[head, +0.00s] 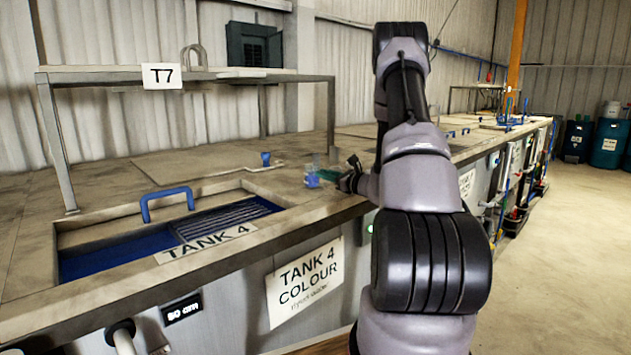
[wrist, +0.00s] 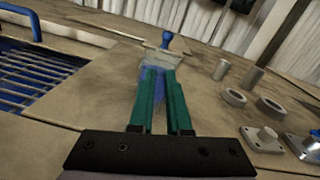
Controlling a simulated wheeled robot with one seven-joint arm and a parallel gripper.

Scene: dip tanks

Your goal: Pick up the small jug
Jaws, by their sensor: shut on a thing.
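The small jug (head: 312,181) looks clear with blue in it and stands near the front edge of the worktop, right of the tank 4 opening in the head view. My gripper (head: 327,176) reaches it from the right, low over the worktop. In the wrist view, the green fingers of my gripper (wrist: 160,72) are shut on the jug (wrist: 152,84), which shows as blue between them. The fingers hide much of the jug. I cannot tell whether its base touches the worktop.
A blue-knobbed piece (head: 265,158) lies behind the jug. Left is the tank opening with a blue handle (head: 167,203) and grating (head: 225,218). In the wrist view, grey rings (wrist: 234,97) and metal fittings (wrist: 262,138) are on the right. The worktop between is mostly clear.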

